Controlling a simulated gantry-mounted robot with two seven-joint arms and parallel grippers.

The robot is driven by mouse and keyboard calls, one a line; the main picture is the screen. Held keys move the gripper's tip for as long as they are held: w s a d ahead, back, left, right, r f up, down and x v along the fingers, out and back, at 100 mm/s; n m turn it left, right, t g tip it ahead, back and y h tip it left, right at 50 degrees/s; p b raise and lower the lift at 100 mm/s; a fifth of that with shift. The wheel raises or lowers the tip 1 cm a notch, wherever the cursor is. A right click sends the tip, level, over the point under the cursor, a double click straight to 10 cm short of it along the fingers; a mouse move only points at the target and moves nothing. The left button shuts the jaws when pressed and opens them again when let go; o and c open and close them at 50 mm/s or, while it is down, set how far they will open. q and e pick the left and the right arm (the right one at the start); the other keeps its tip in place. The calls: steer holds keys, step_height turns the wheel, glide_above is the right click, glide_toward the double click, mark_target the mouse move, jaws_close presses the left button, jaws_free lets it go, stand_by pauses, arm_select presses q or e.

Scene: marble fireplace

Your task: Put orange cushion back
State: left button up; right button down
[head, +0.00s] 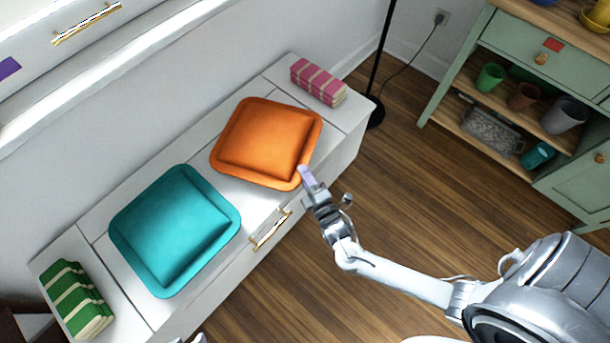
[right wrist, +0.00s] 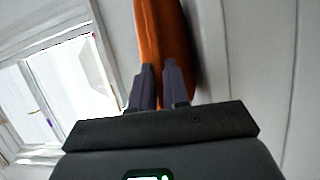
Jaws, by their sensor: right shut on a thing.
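The orange cushion (head: 266,141) lies on the white bench (head: 240,198), between the teal cushion and the pink books. My right gripper (head: 306,178) is at the cushion's front right corner. In the right wrist view, the two dark fingers (right wrist: 158,88) are closed on the edge of the orange cushion (right wrist: 165,40). The cushion looks almost flat on the bench in the head view; I cannot tell whether its gripped edge is raised. My left gripper is not clearly in view; only a small pale part shows at the bottom edge.
The teal cushion (head: 175,229) lies left of the orange one. A black lamp pole (head: 381,60) stands behind the right end. A green cabinet (head: 515,45) is at right. The wooden floor (head: 420,190) between is clear.

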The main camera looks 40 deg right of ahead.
steer(key=shift+w+r, duration=0.1)
steer(key=c, duration=1.5)
jaws_free()
steer(key=o, duration=0.4)
